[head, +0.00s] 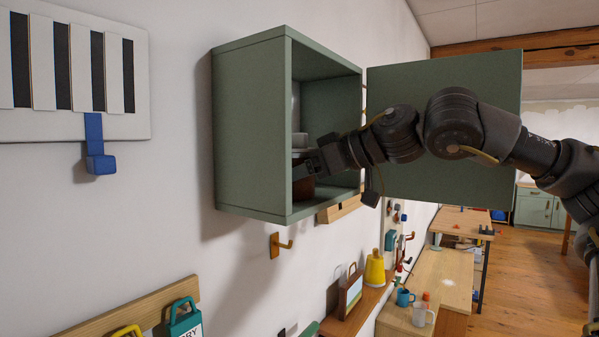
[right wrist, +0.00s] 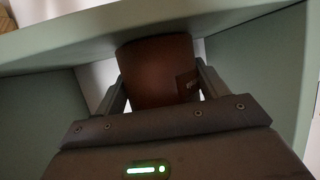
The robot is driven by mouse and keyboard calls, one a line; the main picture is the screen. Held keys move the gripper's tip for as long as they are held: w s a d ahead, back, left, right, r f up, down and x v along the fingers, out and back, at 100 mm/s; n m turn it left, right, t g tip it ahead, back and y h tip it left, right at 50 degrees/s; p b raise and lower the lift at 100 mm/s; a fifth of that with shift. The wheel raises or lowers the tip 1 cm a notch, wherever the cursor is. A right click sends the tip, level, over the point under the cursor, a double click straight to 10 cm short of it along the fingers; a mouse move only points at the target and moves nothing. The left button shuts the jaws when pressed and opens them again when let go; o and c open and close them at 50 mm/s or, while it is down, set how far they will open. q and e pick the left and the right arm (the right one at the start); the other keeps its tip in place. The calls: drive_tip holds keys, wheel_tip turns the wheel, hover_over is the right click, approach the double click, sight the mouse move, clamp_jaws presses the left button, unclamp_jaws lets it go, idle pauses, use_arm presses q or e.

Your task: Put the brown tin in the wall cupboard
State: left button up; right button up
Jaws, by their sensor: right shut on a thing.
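The green wall cupboard (head: 250,130) hangs on the white wall with its door (head: 445,125) swung open to the right. My right arm reaches in through its open front. My right gripper (head: 308,166) is inside the cupboard, shut on the brown tin (head: 303,189), which is partly hidden by the gripper and the cupboard's side wall. In the right wrist view the brown tin (right wrist: 158,72) stands between the two fingers, with a small dark label on it. I cannot tell whether its base touches the cupboard floor. My left gripper is not in view.
A yellow container (head: 375,268) stands on a lower shelf. The open door is close beside my right arm.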

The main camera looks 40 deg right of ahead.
drive_tip(key=shift+a+r, duration=0.1)
drive_tip(key=o, duration=1.2)
drive_tip(key=shift+f, duration=0.2)
drive_tip(key=shift+o, duration=0.2)
drive_tip(key=shift+s+r, duration=0.1)
drive_tip(key=shift+r, duration=0.15)
drive_tip(key=b+v, duration=0.4)
drive_tip(key=v, duration=0.7)
drive_tip(key=shift+s+b, duration=0.3)
drive_tip(key=shift+b, duration=0.05)
drive_tip(key=shift+r, duration=0.15)
